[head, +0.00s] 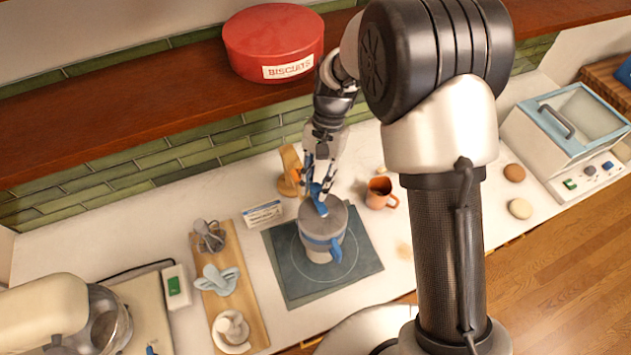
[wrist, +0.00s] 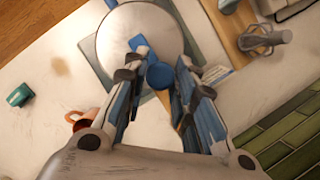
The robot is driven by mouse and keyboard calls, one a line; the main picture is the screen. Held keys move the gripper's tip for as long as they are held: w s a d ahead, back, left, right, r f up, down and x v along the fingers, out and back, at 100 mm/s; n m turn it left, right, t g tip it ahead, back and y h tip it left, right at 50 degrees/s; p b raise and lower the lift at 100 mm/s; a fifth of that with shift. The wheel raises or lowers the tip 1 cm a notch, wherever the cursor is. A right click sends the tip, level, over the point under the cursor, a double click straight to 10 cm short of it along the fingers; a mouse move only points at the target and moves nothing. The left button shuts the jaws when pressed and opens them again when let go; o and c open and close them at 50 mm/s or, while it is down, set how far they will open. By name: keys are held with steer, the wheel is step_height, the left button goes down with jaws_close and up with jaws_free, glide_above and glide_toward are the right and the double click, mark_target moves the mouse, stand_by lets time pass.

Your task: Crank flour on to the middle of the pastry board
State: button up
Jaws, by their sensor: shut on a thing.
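The flour sifter (head: 323,245) is a grey canister with a blue band and blue side handle. It is upright over the dark pastry board (head: 291,288), within the pale circle marked there; its base hides the middle of the circle. No flour shows on the visible board. My gripper (head: 317,184) is above the sifter, with its fingers pointing down. In the wrist view, my gripper (wrist: 155,71) has its fingers on either side of the blue crank knob (wrist: 160,76), shut on it. The crank arm (wrist: 139,43) lies across the round grey top (wrist: 128,22).
An orange mug (head: 379,193) stands right of the board, and a wooden stand (head: 288,172) behind it. A small sign (head: 263,212) and a wooden tray with tools (head: 244,285) are left. A shelf with a red biscuit tin (head: 270,38) hangs behind my arm.

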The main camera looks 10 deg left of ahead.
stand_by(0.3)
steer(key=o, duration=1.1)
steer(key=shift+c, duration=0.2)
steer(key=shift+r, duration=0.1)
steer(key=v, duration=1.2)
steer(key=shift+w, duration=0.1)
